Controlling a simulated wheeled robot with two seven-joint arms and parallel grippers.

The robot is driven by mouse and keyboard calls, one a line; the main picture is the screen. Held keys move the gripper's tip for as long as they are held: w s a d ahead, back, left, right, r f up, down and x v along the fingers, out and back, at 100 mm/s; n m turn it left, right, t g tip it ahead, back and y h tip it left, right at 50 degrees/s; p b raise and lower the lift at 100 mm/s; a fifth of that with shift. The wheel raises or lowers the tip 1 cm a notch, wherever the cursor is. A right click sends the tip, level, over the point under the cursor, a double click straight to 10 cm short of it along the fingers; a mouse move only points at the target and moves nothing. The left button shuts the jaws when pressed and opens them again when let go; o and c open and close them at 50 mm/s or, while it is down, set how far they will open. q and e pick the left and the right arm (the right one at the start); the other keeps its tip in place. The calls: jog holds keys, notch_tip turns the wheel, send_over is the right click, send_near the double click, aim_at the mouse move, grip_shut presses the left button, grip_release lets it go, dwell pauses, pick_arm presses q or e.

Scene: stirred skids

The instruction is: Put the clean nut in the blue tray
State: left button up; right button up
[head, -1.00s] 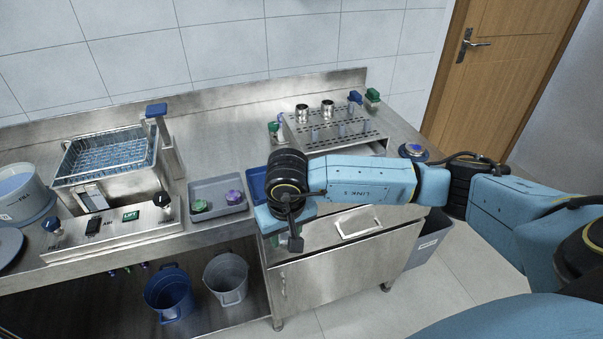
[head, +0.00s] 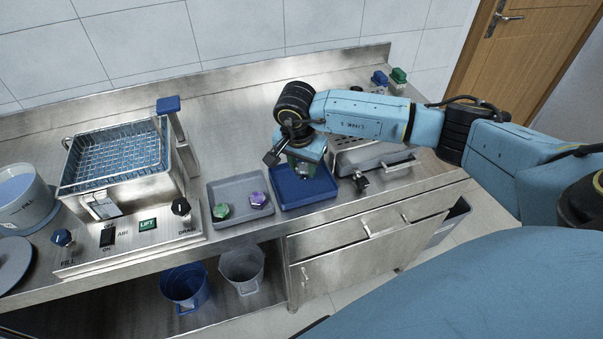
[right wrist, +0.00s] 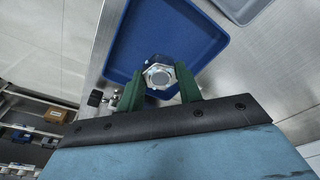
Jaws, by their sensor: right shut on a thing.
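The blue tray (head: 318,196) lies on the steel counter, right of a grey tray. It also fills the upper middle of the right wrist view (right wrist: 128,42). My right gripper (head: 303,172) is over the blue tray, pointing down. In the right wrist view its green fingers (right wrist: 160,88) are shut on a bare metal nut (right wrist: 160,74), with no dirt visible on it. The nut is in front of the blue tray; I cannot tell its exact height above the floor of the tray. My left gripper is not in view.
The grey tray (head: 240,190) holds a green nut (head: 221,211) and a purple nut (head: 258,200). A washer with a wire basket (head: 115,165) stands left. A steel rack (head: 350,160) is right, partly behind my arm. Two buckets stand below.

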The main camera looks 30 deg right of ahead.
aim_at(301, 169)
notch_tip(301, 169, down, 3)
jog(key=shift+f, duration=0.6)
jog(key=o, duration=1.1)
jog(key=shift+r, duration=0.1)
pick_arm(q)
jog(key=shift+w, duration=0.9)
pick_arm(e)
jog(key=shift+r, duration=0.1)
jog(key=shift+r, duration=0.35)
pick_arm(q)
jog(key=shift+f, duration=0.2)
pick_arm(e)
jog(key=r, duration=0.3)
jog(key=a+r, duration=0.1)
jog(key=r, duration=0.3)
jog(key=s+r, duration=0.1)
jog(key=r, duration=0.3)
jog(key=shift+a+r, duration=0.15)
jog(key=shift+a, duration=0.15)
